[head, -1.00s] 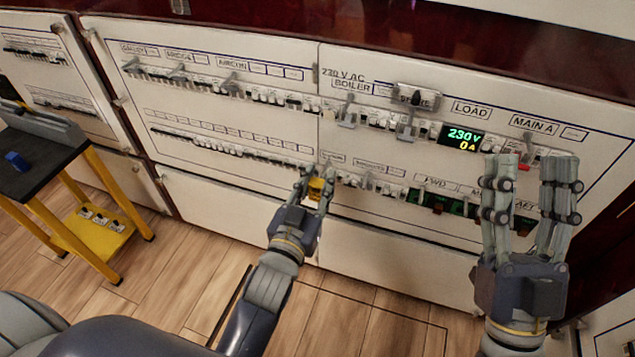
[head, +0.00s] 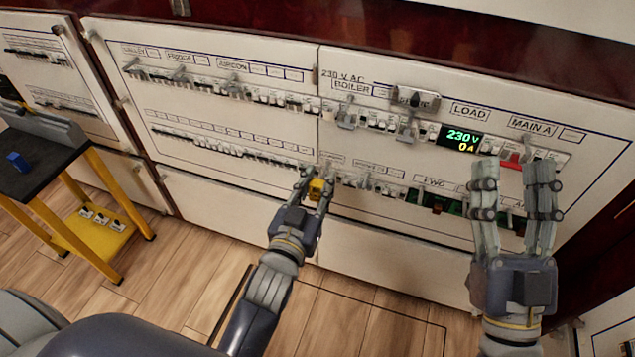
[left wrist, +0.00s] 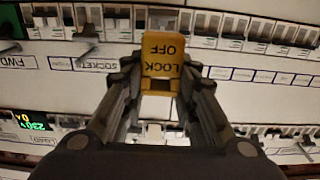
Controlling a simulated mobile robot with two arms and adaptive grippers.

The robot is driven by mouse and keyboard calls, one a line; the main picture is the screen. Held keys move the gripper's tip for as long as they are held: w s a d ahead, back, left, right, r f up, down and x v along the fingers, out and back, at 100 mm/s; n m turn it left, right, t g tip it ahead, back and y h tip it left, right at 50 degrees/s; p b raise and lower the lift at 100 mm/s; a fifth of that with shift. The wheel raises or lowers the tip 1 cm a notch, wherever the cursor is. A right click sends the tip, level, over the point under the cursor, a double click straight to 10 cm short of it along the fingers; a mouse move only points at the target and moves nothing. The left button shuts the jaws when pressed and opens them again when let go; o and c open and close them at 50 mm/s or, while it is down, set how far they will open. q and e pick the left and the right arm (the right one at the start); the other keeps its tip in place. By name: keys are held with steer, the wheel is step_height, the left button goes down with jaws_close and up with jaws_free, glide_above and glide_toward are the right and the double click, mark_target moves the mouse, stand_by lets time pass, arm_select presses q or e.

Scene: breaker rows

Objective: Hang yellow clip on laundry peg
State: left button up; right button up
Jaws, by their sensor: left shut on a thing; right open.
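The yellow clip (head: 316,189) is held between the fingertips of my left gripper (head: 315,182), which is shut on it in front of the lower breaker row. In the left wrist view the clip (left wrist: 161,54) reads LOCK OFF, upside down, with the left gripper's fingers (left wrist: 160,72) on both its sides. It overlaps the breaker row there; I cannot tell if it touches it. I cannot make out a laundry label or pick out its peg. My right gripper (head: 513,178) is open and empty before the right end of the panel.
Breaker rows with labels and grey pegs (head: 347,113) cover the white panels. A lit display (head: 460,139) reads 230 V. At the left, a dark-topped stand (head: 45,178) with yellow legs bears a blue block (head: 17,161). The wooden floor (head: 150,290) between stand and panels is clear.

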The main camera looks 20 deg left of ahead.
mark_target(319, 181)
arm_select(q)
steer(key=shift+w, duration=0.4)
arm_select(e)
steer(key=shift+w+f, duration=0.25)
steer(key=shift+w, duration=0.1)
arm_select(q)
steer(key=shift+w, duration=0.4)
steer(key=shift+w+p, duration=0.3)
steer(key=shift+w, duration=0.2)
arm_select(e)
steer(key=shift+w+f+g, duration=0.45)
steer(key=shift+f+g, duration=0.35)
steer(key=shift+f, duration=0.05)
arm_select(q)
steer(key=shift+w, duration=0.7)
arm_select(e)
steer(key=shift+w+f+g+h, duration=0.3)
steer(key=shift+f, duration=0.2)
arm_select(q)
steer(key=o, duration=1.1)
